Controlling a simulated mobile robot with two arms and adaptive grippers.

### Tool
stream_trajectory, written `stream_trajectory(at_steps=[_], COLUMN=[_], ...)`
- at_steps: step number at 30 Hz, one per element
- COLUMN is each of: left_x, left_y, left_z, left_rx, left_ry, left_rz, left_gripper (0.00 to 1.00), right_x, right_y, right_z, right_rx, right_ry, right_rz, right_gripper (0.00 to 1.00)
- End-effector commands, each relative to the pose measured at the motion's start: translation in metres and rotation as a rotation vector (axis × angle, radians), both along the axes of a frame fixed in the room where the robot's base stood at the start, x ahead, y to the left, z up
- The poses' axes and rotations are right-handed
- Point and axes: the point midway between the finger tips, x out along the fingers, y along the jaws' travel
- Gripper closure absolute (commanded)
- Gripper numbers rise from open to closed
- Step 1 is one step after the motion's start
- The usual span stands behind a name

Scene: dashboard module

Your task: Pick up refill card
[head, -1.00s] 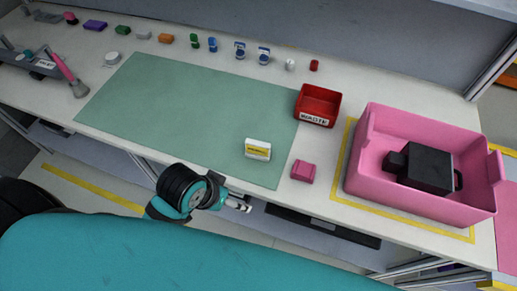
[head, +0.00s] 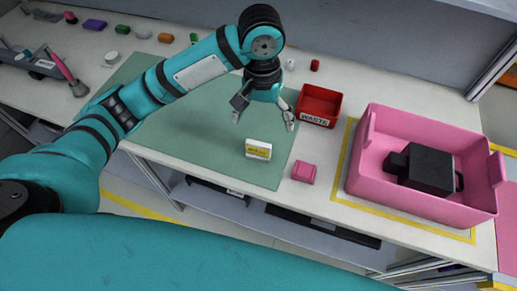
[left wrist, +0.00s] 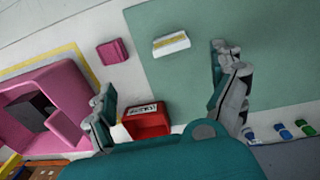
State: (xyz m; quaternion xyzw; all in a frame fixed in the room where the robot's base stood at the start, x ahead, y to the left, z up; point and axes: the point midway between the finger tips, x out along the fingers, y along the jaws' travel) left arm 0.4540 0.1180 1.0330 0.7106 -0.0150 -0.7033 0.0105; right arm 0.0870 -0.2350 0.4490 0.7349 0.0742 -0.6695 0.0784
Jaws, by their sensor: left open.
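The refill card appears to be the small white block with a yellow label (head: 258,149) near the front right of the green mat (head: 190,135). It also shows in the left wrist view (left wrist: 171,44), between and beyond the spread fingers. My left gripper (head: 264,120) is open and empty, pointing down above the mat, behind the white block and apart from it. In the left wrist view my left gripper (left wrist: 165,75) has its fingers wide apart with nothing between them. My right gripper is not in view.
A red waste bin (head: 318,104) stands close to the gripper's right. A pink block (head: 304,172) lies right of the mat. A pink crate (head: 375,188) holds a black device (head: 430,167). Small coloured items line the back edge. The mat's left part is clear.

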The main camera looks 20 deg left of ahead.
Motion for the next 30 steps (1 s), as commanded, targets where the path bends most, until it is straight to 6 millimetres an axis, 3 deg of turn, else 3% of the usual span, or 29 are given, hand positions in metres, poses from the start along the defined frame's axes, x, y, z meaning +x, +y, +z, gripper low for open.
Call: stream_trajectory(at_steps=[2,5,19,30], left_x=[0.005,0.005,0.004,0.006], left_y=[0.007,0.011,0.011,0.013], left_z=[0.009,0.006,-0.087,-0.120], left_rx=[0.026,0.039,0.039,0.039], left_ry=[0.006,0.016,0.017,0.015], left_rz=[0.031,0.050,0.050,0.050], left_gripper=[0.06,0.06,0.06,0.06], right_x=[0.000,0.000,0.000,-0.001], right_y=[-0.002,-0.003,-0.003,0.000], right_z=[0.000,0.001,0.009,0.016], right_rx=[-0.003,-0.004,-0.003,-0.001], right_ry=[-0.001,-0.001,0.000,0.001], right_rz=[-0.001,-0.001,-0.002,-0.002], right_gripper=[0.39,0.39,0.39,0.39])
